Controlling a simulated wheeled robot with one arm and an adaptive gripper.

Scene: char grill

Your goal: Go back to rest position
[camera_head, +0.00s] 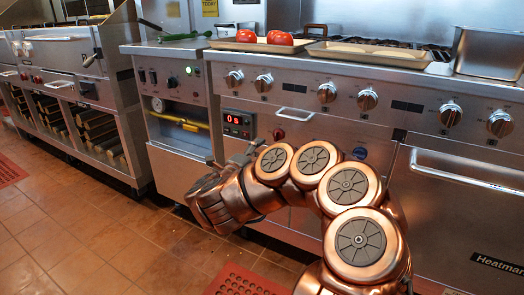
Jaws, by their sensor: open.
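My copper-coloured arm is folded in front of the range, with round grey joint caps along it. My gripper (243,154) is at the arm's far end, partly hidden behind the wrist. It is open, and I see nothing held in it. It appears in front of the lower front of the range (300,125), below the control knobs.
Two red tomatoes (280,38) sit on a tray (222,44) on the range top. Another tray (370,54) and a steel pan (490,52) are to the right. Green tongs (183,37) lie on the left counter. Tiled floor (85,245) is open at left.

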